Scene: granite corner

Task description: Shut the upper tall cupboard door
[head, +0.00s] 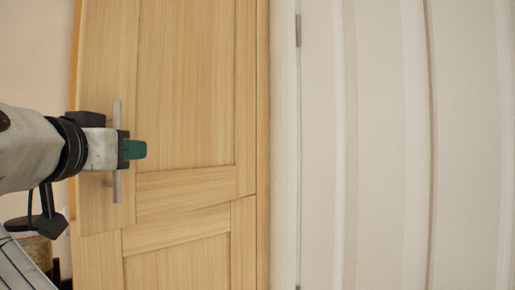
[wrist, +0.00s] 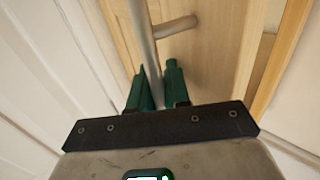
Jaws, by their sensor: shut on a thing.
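The upper tall cupboard door (head: 185,80) is light wood with a recessed panel and fills the left-middle of the head view. Its handle (head: 117,187) is a straight grey metal bar near the door's left edge. My gripper (head: 134,149) has its green fingers around the middle of the bar. In the wrist view, the handle (wrist: 142,38) runs between the two fingers (wrist: 156,85), with a mounting post joining it to the door (wrist: 212,40). The part of the bar behind the fingers is hidden. I cannot tell how far the door stands from its frame.
A lower wooden door (head: 185,262) sits directly below, along a slanting seam. A pale panelled surface (head: 385,150) fills the right side of the head view. A dark object and a brownish thing (head: 38,250) show partly at lower left, behind my arm.

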